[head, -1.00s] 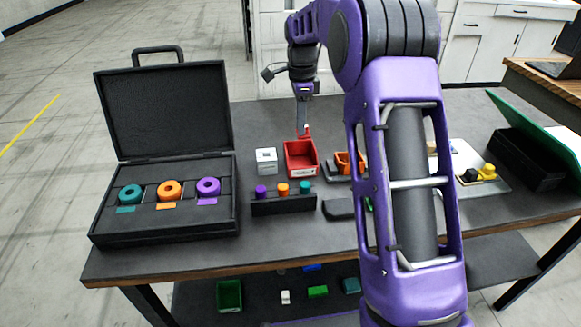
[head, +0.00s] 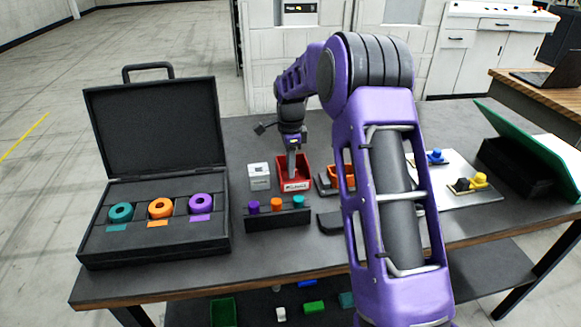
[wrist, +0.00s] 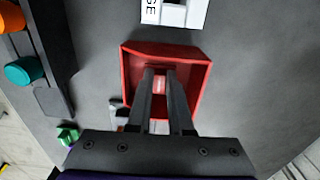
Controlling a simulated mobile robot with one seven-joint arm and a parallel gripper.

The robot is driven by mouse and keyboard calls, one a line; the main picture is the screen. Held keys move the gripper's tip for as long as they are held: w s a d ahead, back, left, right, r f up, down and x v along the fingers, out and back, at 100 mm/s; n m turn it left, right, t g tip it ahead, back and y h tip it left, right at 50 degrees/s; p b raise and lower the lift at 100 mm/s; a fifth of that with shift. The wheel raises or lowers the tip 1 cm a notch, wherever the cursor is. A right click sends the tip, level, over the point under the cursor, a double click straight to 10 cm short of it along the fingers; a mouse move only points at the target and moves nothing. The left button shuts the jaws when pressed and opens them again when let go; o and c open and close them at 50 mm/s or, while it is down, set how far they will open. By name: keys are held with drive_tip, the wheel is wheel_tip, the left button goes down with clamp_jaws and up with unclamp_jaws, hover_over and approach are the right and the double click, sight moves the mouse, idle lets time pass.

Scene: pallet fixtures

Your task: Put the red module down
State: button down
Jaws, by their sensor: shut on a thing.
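The red module (wrist: 160,84) shows as a small red patch between my fingertips in the wrist view; the fingers cover much of it. My gripper (wrist: 160,75) is shut on it and reaches down inside the open red bin (wrist: 197,97). In the head view my gripper (head: 292,172) points down into the same red bin (head: 309,171), which stands on the dark table with a white label on its front. The module is hidden there. I cannot tell whether it touches the bin floor.
A white box (head: 259,177) stands just left of the bin. A dark rack (head: 278,217) with purple, orange and teal pegs is in front. An orange bin (head: 338,172) is to the right. An open black case (head: 150,232) with rings stands left.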

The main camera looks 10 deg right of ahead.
drive_tip(key=shift+f, duration=0.15)
drive_tip(key=c, duration=0.8)
unclamp_jaws()
wheel_tip(320, 180, up, 12)
drive_tip(key=shift+r+p, duration=0.2)
drive_tip(key=shift+p, duration=0.25)
